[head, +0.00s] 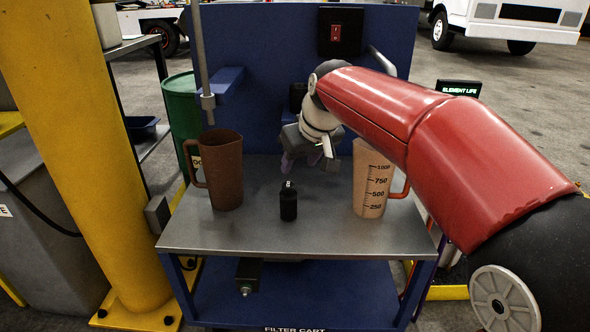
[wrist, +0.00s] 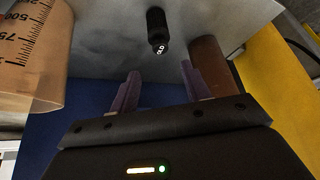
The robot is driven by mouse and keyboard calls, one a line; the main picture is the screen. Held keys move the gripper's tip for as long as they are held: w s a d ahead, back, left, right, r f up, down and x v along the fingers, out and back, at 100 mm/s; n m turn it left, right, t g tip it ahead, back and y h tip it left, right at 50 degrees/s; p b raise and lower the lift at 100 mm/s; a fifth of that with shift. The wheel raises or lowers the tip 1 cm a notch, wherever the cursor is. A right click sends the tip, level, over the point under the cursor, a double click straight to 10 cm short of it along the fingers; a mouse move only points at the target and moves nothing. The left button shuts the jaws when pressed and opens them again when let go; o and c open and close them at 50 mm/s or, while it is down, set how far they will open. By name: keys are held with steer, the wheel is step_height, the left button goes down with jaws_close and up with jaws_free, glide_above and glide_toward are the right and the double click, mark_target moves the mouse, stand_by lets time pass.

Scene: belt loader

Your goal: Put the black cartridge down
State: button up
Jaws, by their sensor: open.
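The black cartridge (head: 288,204) stands upright on the grey top of the cart, between a brown jug and a clear measuring jug. It also shows in the wrist view (wrist: 156,28), beyond the fingertips and apart from them. My gripper (head: 300,162) is above and behind the cartridge in the head view, with its purple fingers pointing down. In the wrist view my gripper (wrist: 160,78) is open, with nothing between its two purple fingers.
The brown jug (head: 222,170) stands left of the cartridge and the measuring jug (head: 371,185) stands right. The cart top (head: 270,238) is clear in front. A blue panel (head: 270,50) rises behind. A yellow post (head: 85,130) stands at the left.

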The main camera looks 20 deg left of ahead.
steer(key=s+d+m+h, duration=0.1)
steer(key=s+d+m, duration=0.1)
steer(key=s+d, duration=0.35)
steer(key=s+d+m+t+h, duration=0.1)
steer(key=s+d, duration=0.2)
steer(key=d, duration=0.6)
steer(key=s+d+m, duration=0.2)
steer(key=s+d, duration=0.2)
steer(key=d, duration=0.3)
steer(key=s+d+f+m+h, duration=0.2)
steer(key=s+d+f+m, duration=0.2)
steer(key=s+d+f, duration=0.5)
steer(key=s, duration=0.3)
